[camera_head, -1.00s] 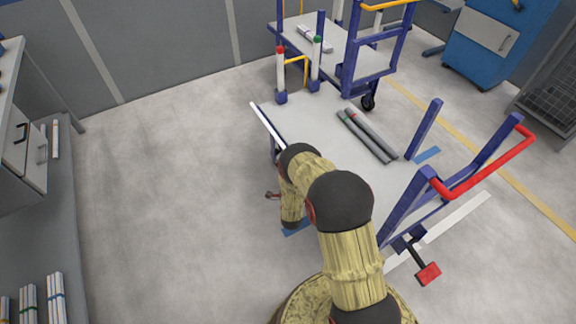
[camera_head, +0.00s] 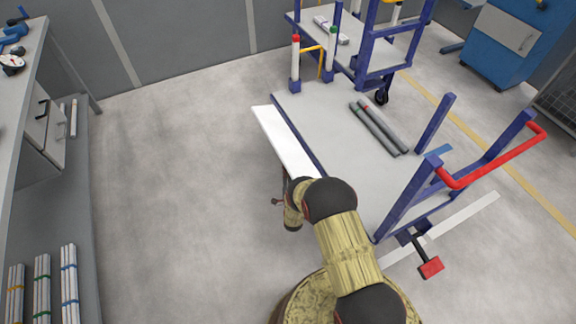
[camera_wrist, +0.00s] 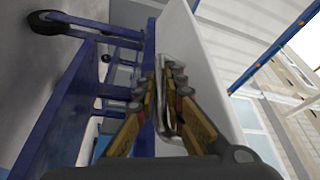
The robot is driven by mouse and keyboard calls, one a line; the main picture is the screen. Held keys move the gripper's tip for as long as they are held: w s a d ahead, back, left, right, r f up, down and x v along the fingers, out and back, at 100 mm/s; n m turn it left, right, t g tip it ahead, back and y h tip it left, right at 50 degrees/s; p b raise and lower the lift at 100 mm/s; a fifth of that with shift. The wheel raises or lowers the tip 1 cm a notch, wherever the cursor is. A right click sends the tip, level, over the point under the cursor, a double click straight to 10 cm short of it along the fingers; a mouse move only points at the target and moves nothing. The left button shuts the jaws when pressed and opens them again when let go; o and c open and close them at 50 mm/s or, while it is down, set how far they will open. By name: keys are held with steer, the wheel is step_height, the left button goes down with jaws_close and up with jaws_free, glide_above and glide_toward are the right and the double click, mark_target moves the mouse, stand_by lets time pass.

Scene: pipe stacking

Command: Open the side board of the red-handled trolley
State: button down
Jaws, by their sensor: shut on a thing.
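The red-handled trolley (camera_head: 345,135) stands right of centre in the head view, with its red handle (camera_head: 490,165) at the right end. Its white side board (camera_head: 285,142) leans outward along the trolley's left edge in the head view. In the wrist view the board (camera_wrist: 205,75) is a broad pale panel right of the blue frame (camera_wrist: 75,120). My gripper (camera_wrist: 167,85) is shut on a metal piece (camera_wrist: 164,50) at the board's edge.
Another blue trolley (camera_head: 345,45) is behind. Shelving (camera_head: 70,200) stands left; the floor between is clear.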

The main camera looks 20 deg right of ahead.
steer(key=shift+d+f+n+t, duration=0.15)
steer(key=shift+d+f+n, duration=0.25)
steer(key=shift+f, duration=0.35)
steer(key=shift+d+f+n+t, duration=0.15)
steer(key=shift+d+f+n, duration=0.2)
steer(key=shift+f, duration=0.4)
steer(key=c, duration=1.9)
jaws_free()
steer(key=shift+d+r, duration=0.1)
steer(key=shift+d, duration=0.05)
steer(key=v, duration=1.2)
